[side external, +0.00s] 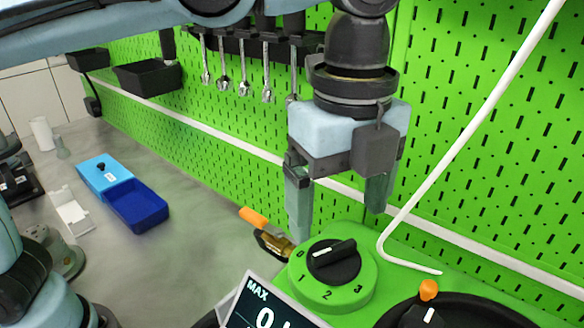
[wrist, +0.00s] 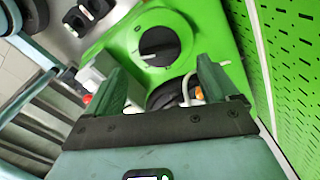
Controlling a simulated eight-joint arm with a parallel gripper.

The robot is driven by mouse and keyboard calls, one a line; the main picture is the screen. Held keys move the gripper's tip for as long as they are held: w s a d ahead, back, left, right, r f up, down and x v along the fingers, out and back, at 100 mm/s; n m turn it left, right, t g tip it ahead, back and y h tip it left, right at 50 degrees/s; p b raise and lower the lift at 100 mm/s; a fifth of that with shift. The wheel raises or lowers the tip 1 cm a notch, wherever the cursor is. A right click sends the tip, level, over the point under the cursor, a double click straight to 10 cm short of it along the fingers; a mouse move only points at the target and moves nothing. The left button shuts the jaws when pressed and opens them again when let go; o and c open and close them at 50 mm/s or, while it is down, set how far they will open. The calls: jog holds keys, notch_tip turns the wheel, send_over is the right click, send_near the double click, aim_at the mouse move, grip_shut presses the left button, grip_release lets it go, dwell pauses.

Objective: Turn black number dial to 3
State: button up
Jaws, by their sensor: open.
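The black number dial (side external: 337,266) sits on a round green base marked 0, 1, 2 and 3. Its raised grip bar carries a white line at the left end, which points toward the 0. The dial also shows in the wrist view (wrist: 160,46), ahead of the fingertips. My gripper (side external: 338,224) points down above the dial, open and empty, with its two fingers spread wide. In the wrist view my gripper (wrist: 162,66) has a finger on either side of the space in front of the dial. The fingers look clear of the dial.
A display marked MAX (side external: 262,308) stands in front of the dial. An orange-handled valve (side external: 256,220) is to its left, and a black round part with an orange knob (side external: 428,290) to its right. A white tube (side external: 470,130) rises along the green pegboard (side external: 480,150).

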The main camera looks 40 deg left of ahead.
aim_at(335, 247)
jog(key=shift+f, duration=2.6)
jog(key=c, duration=1.1)
jog(key=shift+o, duration=0.2)
